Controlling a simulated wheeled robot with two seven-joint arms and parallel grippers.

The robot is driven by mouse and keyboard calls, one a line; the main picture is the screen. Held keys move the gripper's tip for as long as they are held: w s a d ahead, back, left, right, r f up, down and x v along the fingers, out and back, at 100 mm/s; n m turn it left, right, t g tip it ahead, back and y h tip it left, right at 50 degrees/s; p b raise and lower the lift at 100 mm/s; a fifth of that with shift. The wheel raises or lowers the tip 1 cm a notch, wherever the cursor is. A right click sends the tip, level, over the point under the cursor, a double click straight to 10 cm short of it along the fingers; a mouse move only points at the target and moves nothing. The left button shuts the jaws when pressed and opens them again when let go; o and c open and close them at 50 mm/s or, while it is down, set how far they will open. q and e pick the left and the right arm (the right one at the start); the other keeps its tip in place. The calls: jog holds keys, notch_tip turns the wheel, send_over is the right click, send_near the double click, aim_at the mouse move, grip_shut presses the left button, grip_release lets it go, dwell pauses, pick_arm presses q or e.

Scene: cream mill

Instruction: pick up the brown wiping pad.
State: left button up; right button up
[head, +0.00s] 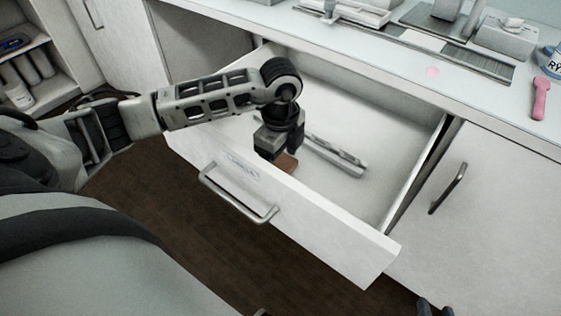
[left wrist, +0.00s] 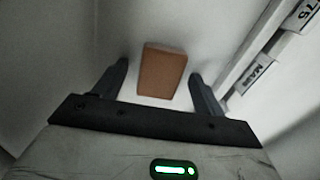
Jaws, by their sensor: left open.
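The brown wiping pad (head: 286,164) lies flat on the floor of the open white drawer (head: 395,148), partly hidden by my left gripper in the head view. In the left wrist view the pad (left wrist: 162,71) is a plain brown block, in line with the gap between the fingers. My left gripper (head: 278,152) reaches down into the drawer over the pad. In the left wrist view its two fingers (left wrist: 159,88) are apart, one to each side of the pad's near part. Nothing is held. A dark bit of my right gripper may show at the head view's bottom edge, too little to judge.
A counter above holds a pink object (head: 540,98) and a blue-labelled container (head: 553,60).

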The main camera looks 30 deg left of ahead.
aim_at(280, 160)
pick_arm(q)
jog(key=c, duration=1.1)
jog(key=shift+o, duration=0.2)
jog(key=shift+r, duration=0.1)
notch_tip(280, 160, up, 10)
jog(key=shift+p, duration=0.35)
